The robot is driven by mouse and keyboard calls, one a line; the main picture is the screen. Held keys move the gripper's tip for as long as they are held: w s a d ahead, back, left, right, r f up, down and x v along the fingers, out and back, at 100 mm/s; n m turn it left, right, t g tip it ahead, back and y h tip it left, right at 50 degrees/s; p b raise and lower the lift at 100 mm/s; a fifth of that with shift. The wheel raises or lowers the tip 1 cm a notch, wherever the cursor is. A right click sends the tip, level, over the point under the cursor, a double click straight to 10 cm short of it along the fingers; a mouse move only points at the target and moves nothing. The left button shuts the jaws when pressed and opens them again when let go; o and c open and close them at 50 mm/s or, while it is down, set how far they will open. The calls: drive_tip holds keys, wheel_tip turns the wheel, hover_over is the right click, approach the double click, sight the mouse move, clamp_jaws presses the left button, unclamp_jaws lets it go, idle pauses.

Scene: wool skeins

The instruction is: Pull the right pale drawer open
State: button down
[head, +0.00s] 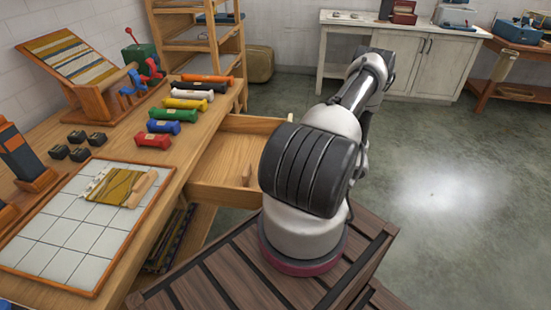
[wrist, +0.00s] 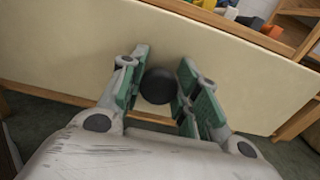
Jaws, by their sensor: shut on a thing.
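The pale drawer front (wrist: 60,60) fills much of the wrist view, with a round black knob (wrist: 159,86) near its middle. My gripper (wrist: 160,95) has its green-padded fingers on both sides of the knob and is shut on it. In the head view the drawer (head: 222,194) stands out from the right side of the wooden bench, and its open inside shows. My arm hides the drawer's front, the knob and my gripper in the head view.
The bench (head: 165,185) carries several coloured skeins (head: 164,127), a white tiled board (head: 60,235) and a slanted striped weaving (head: 70,58). A slatted dark wooden platform (head: 225,275) lies under my arm. The floor to the right (head: 450,190) is clear.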

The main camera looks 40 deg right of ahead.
drive_tip(key=v, duration=0.6)
drive_tip(key=shift+s+d, duration=0.2)
drive_tip(key=shift+s, duration=0.1)
drive_tip(key=c, duration=1.1)
unclamp_jaws()
drive_tip(key=shift+o, duration=0.2)
drive_tip(key=v, duration=1.2)
